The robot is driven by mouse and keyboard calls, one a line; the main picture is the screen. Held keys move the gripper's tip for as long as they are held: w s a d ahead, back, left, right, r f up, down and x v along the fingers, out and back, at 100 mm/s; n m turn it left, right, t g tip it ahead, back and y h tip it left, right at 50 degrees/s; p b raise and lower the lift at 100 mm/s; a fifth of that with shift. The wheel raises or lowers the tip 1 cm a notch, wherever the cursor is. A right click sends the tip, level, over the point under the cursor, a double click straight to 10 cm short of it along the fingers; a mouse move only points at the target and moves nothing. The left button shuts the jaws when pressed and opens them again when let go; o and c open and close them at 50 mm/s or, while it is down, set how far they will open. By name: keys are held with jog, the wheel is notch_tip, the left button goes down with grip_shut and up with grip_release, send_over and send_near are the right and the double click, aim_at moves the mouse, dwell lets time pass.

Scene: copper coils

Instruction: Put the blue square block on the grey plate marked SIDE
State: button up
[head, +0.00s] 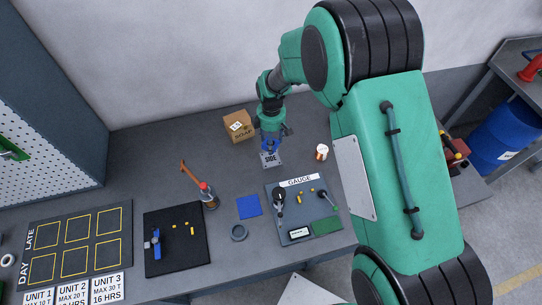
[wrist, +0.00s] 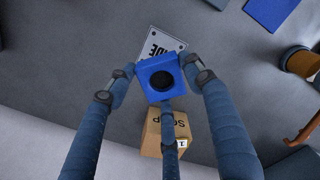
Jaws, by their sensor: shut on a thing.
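The blue square block (wrist: 150,72), with a dark round hole or knob on it, is between the fingers of my gripper (wrist: 158,80) in the wrist view. The fingers are shut on its sides. The grey plate marked SIDE (wrist: 160,42) shows partly behind the block, which covers part of it. In the head view my gripper (head: 270,143) is directly at the plate (head: 271,160) on the bench. I cannot tell whether the block touches the plate or hangs just above it.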

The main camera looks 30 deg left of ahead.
send_over(271, 159)
jog(key=shift+w+f, duration=0.15)
jog(key=shift+f, duration=2.4)
jog(key=shift+f, duration=1.9)
jog(key=shift+f, duration=0.1)
jog(key=o, duration=1.4)
jog(key=shift+c, duration=0.2)
jog(key=shift+r, duration=6.1)
